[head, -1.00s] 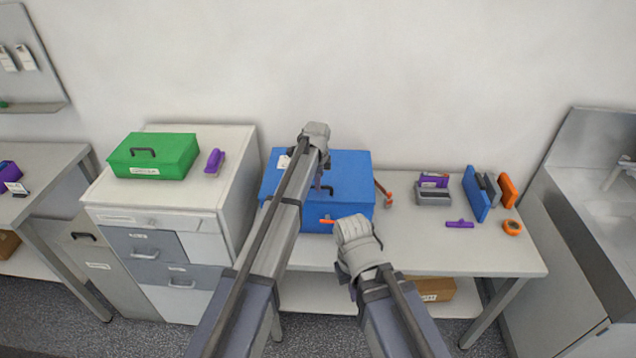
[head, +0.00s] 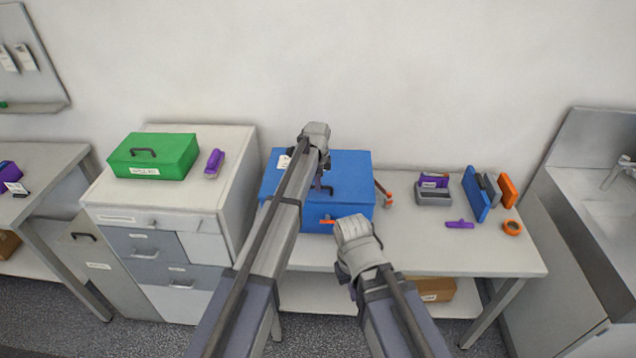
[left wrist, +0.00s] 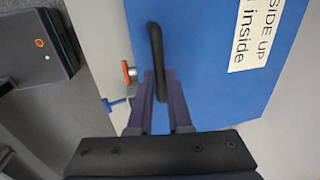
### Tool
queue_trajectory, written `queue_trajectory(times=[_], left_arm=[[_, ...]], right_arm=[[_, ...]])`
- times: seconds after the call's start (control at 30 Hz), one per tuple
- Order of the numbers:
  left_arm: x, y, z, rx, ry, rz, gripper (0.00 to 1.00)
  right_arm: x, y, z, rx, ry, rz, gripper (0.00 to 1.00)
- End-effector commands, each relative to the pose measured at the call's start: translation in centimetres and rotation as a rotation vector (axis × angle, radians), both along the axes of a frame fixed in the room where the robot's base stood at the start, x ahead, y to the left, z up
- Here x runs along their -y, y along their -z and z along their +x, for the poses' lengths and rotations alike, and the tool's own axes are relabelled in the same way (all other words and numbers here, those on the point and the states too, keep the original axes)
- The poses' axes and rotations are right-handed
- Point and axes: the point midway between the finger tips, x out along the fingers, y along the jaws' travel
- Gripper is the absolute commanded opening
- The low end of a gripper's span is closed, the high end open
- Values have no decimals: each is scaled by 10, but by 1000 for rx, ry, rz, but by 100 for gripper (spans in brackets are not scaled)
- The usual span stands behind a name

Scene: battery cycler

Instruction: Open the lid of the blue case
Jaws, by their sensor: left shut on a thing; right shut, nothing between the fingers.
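The blue case (head: 350,172) stands on the table with its lid closed. A black handle sits on top of the lid, and it shows large in the left wrist view (left wrist: 155,50). A white label (left wrist: 258,35) is on the lid. An orange latch piece (head: 327,221) is at the case's front. My left gripper (head: 318,183) is over the lid, and in the left wrist view its fingers (left wrist: 160,88) are shut on the handle. My right gripper (head: 340,275) is shut and empty in front of the case, low by the table's front edge; its fingers are mostly hidden.
A green case (head: 155,157) and a purple tool (head: 214,162) rest on the cabinet (head: 235,185) at left. An orange-headed tool (head: 384,193) lies right of the blue case. A grey holder (head: 433,198), blue panel (head: 476,194) and orange tape roll (head: 512,227) stand further right.

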Motion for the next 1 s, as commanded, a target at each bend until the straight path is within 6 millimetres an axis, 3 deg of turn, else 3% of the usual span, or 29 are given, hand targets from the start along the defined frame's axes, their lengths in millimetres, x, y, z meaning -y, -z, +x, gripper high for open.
queue_trajectory(times=[0.27,0.47,0.8,1.0], left_arm=[[0,-22,7,3,0,0,0],[0,-51,19,6,0,0,0],[0,-112,58,8,-1,1,0],[0,-139,85,8,-1,1,0]], right_arm=[[0,-22,0,0,3,1,0],[0,-51,0,0,9,2,0],[0,-112,0,0,13,2,0],[0,-139,-1,-3,10,2,0]])
